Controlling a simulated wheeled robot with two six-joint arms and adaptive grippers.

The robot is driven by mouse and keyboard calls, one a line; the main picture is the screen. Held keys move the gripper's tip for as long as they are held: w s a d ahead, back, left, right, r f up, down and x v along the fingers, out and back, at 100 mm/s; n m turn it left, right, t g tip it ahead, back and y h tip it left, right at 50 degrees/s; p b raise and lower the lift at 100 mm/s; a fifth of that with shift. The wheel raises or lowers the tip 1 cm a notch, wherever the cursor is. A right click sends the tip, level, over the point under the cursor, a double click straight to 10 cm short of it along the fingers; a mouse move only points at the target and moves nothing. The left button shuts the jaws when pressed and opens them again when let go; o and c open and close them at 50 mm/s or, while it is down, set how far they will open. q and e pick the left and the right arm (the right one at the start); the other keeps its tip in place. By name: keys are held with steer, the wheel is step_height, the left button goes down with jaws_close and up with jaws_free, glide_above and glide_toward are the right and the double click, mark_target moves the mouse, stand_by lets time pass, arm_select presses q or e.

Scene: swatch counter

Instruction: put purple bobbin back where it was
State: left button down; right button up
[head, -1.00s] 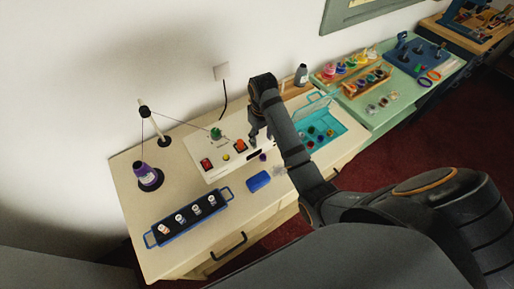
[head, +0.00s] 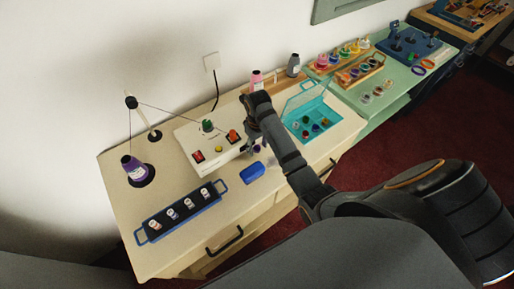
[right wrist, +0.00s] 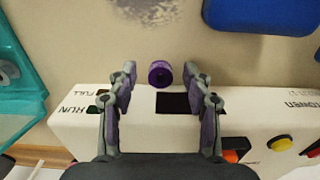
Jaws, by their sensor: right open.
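The purple bobbin (head: 257,149) is on the counter just in front of the white winder box (head: 186,138). In the right wrist view the purple bobbin (right wrist: 160,75) shows between the fingertips of my open right gripper (right wrist: 160,74), with a gap on each side. A dark slot (right wrist: 179,103) in the box's front face is right beside it. In the head view my right gripper (head: 250,146) points down by the box's front right end. The open teal bobbin case (head: 334,118) holds several coloured bobbins and stands right of my arm. My left gripper is not in view.
A blue block (head: 252,172) lies in front of the winder. A dark tray (head: 182,211) with several small spools is at the front left. A purple thread cone (head: 134,168) and a thread post (head: 143,118) stand at the left. The counter between them is clear.

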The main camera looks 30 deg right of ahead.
steer(key=c, duration=0.9)
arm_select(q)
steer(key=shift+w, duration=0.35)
arm_select(e)
steer(key=shift+r, duration=0.15)
